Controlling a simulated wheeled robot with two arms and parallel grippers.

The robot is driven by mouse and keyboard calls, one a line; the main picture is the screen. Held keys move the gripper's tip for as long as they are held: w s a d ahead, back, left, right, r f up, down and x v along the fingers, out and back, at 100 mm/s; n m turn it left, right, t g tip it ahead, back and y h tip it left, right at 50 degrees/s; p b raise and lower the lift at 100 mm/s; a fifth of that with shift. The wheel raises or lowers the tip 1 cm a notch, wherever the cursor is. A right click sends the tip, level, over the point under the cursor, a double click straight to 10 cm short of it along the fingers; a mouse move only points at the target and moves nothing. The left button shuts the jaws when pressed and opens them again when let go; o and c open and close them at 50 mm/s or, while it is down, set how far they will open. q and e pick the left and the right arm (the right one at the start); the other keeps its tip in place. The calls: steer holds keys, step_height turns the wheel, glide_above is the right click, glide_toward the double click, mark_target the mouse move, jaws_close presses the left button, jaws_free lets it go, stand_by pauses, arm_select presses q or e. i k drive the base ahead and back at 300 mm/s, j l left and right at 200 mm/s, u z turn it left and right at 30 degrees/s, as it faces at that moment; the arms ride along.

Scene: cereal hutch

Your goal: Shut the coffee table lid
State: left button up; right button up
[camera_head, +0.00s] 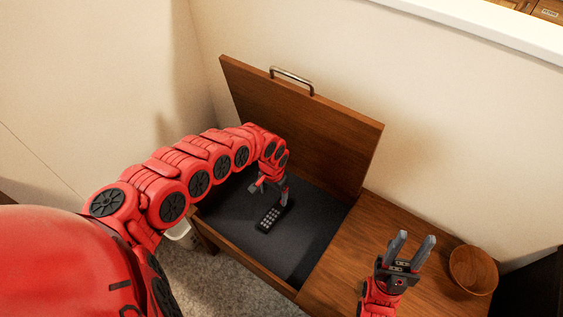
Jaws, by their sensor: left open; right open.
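The coffee table lid (300,120) is a brown wooden panel standing raised at the back of the table, with a metal handle (292,78) on its top edge. Below it the compartment (322,232) is open, with a dark lining. A black remote (269,218) lies inside it. My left gripper (270,194) reaches over the compartment, just above the remote and in front of the lid. It is open, and I cannot tell whether it touches the remote. My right gripper (414,249) is open and empty, pointing up over the table's fixed top (350,262).
A wooden bowl (473,270) stands on the right end of the table top. Pale walls (440,120) rise close behind the lid and at the left. A white object (184,236) partly shows at the table's left side. Grey carpet (215,285) lies in front.

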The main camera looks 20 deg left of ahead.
mark_target(336, 143)
steer(key=k, duration=1)
